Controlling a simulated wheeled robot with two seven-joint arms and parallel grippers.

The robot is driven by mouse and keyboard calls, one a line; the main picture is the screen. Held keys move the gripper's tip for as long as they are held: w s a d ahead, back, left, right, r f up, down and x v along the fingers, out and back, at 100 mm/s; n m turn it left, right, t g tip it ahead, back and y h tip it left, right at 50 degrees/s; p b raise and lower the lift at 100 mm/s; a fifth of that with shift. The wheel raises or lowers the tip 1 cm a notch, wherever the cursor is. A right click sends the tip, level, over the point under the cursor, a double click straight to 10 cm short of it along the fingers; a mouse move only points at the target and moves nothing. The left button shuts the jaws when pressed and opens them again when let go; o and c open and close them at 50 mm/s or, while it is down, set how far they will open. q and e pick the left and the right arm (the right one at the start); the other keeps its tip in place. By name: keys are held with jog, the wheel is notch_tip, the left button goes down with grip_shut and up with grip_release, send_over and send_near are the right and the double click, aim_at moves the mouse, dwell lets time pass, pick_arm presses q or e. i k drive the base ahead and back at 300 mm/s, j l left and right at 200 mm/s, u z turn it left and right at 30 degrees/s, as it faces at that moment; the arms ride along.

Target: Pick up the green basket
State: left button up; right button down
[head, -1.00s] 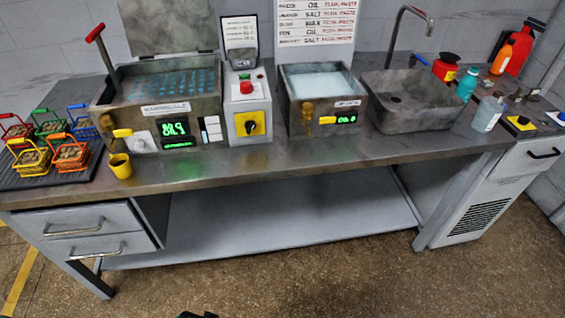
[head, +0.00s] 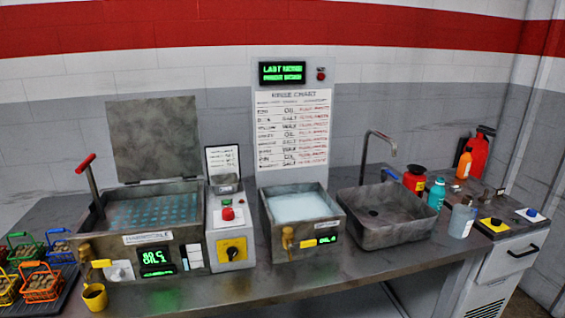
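The green basket (head: 23,253) stands at the far left of the bench in the head view, on a dark ribbed mat (head: 62,296). It holds brownish pieces, and its green handle stands up above it. The blue basket (head: 60,251) is just to its right. The orange basket (head: 40,287) and the yellow basket (head: 7,291) are in front of it and hide part of its lower front. Neither of my grippers shows in this view.
Right of the baskets are a yellow cup (head: 94,297) and an open tank (head: 150,240) with a raised lid and a red-handled lever (head: 90,178). A control box (head: 230,235), a second tank (head: 300,225) and a sink (head: 384,218) follow. The bench front strip is mostly clear.

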aim_at(34, 252)
jog(key=u, duration=1.7)
